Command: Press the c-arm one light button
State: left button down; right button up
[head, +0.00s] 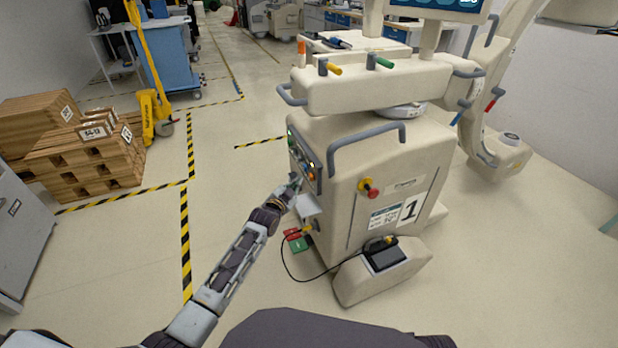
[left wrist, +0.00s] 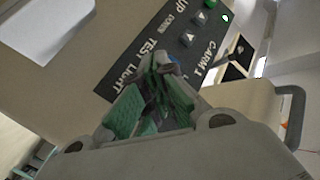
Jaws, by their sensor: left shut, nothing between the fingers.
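The beige C-arm cart marked 1 (head: 395,170) stands in front of me. Its dark control panel (head: 304,160) is on the left side face. In the left wrist view the panel (left wrist: 150,50) reads C-ARM 1, UP, DOWN, TEST and LIGHT, with arrow buttons (left wrist: 198,27) and a lit green lamp (left wrist: 225,17). My left gripper (head: 295,182) is shut and empty at the panel's lower part. In the left wrist view its green-padded fingertips (left wrist: 160,68) cover the area beside the LIGHT label, so the light button is hidden. I cannot tell whether they touch it. My right gripper is not in view.
A red emergency knob (head: 370,188) and a grey handle (head: 366,146) stick out of the cart. A black cable (head: 300,278) hangs by a foot pedal (head: 384,256). Stacked boxes (head: 80,150) stand at left. The floor between is clear.

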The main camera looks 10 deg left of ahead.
pick_arm(q)
jog(key=s+a+p, duration=0.1)
jog(key=a, duration=0.1)
jog(key=s+a+p, duration=0.1)
jog(key=shift+s+a, duration=0.35)
jog(key=shift+a, duration=0.05)
jog(key=shift+f, duration=0.1)
dwell(0.6)
